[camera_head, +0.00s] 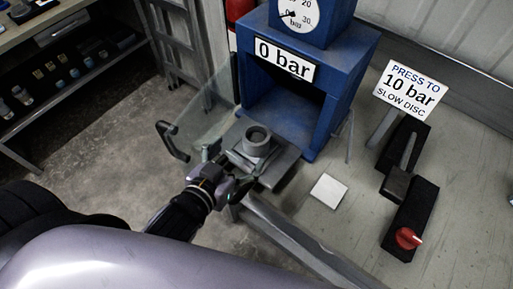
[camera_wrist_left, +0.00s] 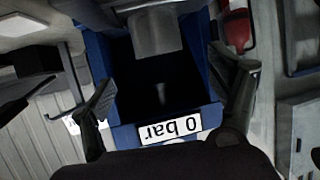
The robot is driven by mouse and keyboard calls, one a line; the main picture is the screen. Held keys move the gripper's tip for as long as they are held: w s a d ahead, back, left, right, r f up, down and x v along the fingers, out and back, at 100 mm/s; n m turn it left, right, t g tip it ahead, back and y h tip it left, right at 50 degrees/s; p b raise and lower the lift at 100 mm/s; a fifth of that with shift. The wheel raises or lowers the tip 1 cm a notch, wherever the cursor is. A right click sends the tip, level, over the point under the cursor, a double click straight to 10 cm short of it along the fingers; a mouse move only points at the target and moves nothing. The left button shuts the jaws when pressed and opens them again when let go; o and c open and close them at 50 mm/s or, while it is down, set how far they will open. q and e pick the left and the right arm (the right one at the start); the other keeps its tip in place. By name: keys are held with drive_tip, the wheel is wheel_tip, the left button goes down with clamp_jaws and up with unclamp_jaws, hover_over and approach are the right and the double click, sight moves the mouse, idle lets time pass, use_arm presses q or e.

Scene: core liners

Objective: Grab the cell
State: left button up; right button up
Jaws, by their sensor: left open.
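The cell (camera_head: 257,142) is a grey, ring-topped cylinder. It stands upright on a grey metal plate (camera_head: 284,163) in front of the opening of the blue press (camera_head: 333,62). My left gripper (camera_head: 226,168) is open beside the plate, at the near left of the cell, and looks apart from it. In the left wrist view, which is upside down, a grey cylinder, likely the cell (camera_wrist_left: 155,33), shows at the top centre. It lies beyond the two spread fingers, with nothing between them. My right gripper is in neither view.
A clear guard door with a dark handle (camera_head: 173,146) stands open left of the plate. A white square (camera_head: 328,190) lies on the bench. A black lever unit with a red knob (camera_head: 407,238) and a "10 bar" sign (camera_head: 409,89) are at right. Shelves stand at far left.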

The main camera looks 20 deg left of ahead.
sight(261, 131)
use_arm(q)
drive_tip(key=b+x, duration=0.1)
drive_tip(key=x, duration=0.2)
drive_tip(key=shift+s+f+b, duration=0.1)
drive_tip(key=shift+b, duration=0.2)
drive_tip(key=shift+w+d+f+p, duration=0.1)
drive_tip(key=shift+w+d+p, duration=0.1)
drive_tip(key=shift+w+p, duration=0.55)
drive_tip(key=shift+w+f, duration=0.2)
drive_tip(key=shift+w, duration=0.45)
drive_tip(key=p+x, duration=0.1)
drive_tip(key=x, duration=0.3)
drive_tip(key=shift+d+f, duration=0.1)
drive_tip(key=shift+d, duration=0.05)
drive_tip(key=shift+w+f, duration=0.15)
drive_tip(key=shift+w, duration=0.15)
drive_tip(key=shift+s, duration=0.1)
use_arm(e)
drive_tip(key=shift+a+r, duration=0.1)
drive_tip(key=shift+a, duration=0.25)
use_arm(q)
drive_tip(key=shift+c, duration=0.3)
